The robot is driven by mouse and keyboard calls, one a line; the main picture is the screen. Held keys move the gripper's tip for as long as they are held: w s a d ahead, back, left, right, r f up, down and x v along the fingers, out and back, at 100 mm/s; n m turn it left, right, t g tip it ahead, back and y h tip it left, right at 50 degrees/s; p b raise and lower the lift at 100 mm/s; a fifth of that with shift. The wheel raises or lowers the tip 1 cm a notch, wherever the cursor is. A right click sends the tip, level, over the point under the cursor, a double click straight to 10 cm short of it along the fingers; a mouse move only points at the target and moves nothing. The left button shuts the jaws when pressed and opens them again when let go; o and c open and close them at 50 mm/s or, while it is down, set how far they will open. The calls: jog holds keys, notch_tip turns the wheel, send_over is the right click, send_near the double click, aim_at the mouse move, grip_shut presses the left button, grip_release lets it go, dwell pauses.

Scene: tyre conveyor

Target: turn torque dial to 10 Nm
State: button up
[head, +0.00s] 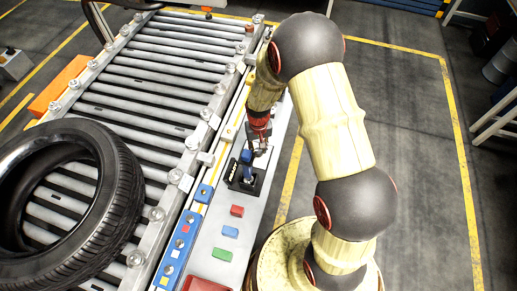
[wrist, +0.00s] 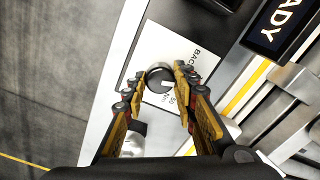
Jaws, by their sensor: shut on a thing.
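The torque dial (wrist: 158,73) is a dark round knob on a white label plate (wrist: 188,48), seen in the wrist view. My gripper (wrist: 159,80) has one finger on each side of the dial and is closed on it. Printed text shows on the plate around the dial, partly covered by the fingers. A light mark shows on the knob, but I cannot tell which value it points at. In the head view my gripper (head: 261,150) reaches down to the panel beside the conveyor, and the dial cannot be made out there.
A lit display (wrist: 283,22) reading "ADY" in part sits near the dial. A roller conveyor (head: 150,80) carries a big black tyre (head: 120,200) on the left.

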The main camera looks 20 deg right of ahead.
aim_at(258, 150)
jog(key=shift+n, duration=0.3)
jog(key=o, duration=1.1)
jog(key=shift+o, duration=0.3)
notch_tip(258, 150, up, 12)
dwell(0.4)
